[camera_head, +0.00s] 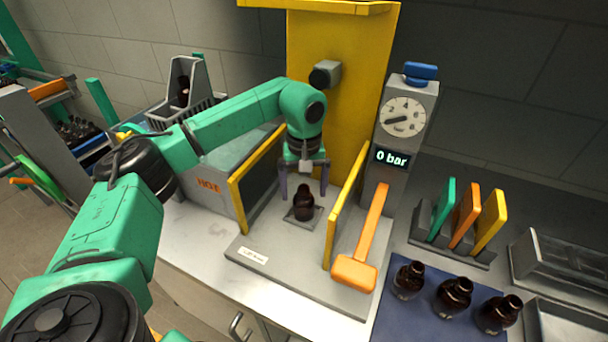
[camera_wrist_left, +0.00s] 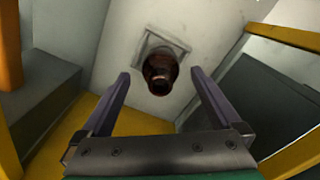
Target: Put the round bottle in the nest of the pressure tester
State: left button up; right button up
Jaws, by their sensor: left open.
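A round amber bottle (camera_head: 304,203) stands upright in the square nest (camera_head: 289,217) on the grey base of the pressure tester (camera_head: 270,262). My left gripper (camera_head: 304,187) is above and around the top of the bottle, its fingers apart on either side. In the left wrist view the bottle (camera_wrist_left: 160,72) sits in the square nest (camera_wrist_left: 182,45), beyond the tips of the open left gripper (camera_wrist_left: 158,80); the fingers do not touch it. The tester's gauge (camera_head: 404,117) is above a display reading 0 bar. My right gripper is not in view.
Yellow-edged guards (camera_head: 345,205) flank the nest, and an orange lever (camera_head: 365,245) stands at its right. Three amber bottles (camera_head: 455,297) stand on a blue mat (camera_head: 425,325). A rack with coloured paddles (camera_head: 465,215) is behind them. A box marked HOT (camera_head: 208,187) is on the left.

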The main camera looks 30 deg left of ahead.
pick_arm(q)
notch_tip(320, 180, up, 10)
jog(key=shift+f+b, duration=0.2)
jog(key=shift+b, duration=0.65)
jog(key=shift+f, duration=0.1)
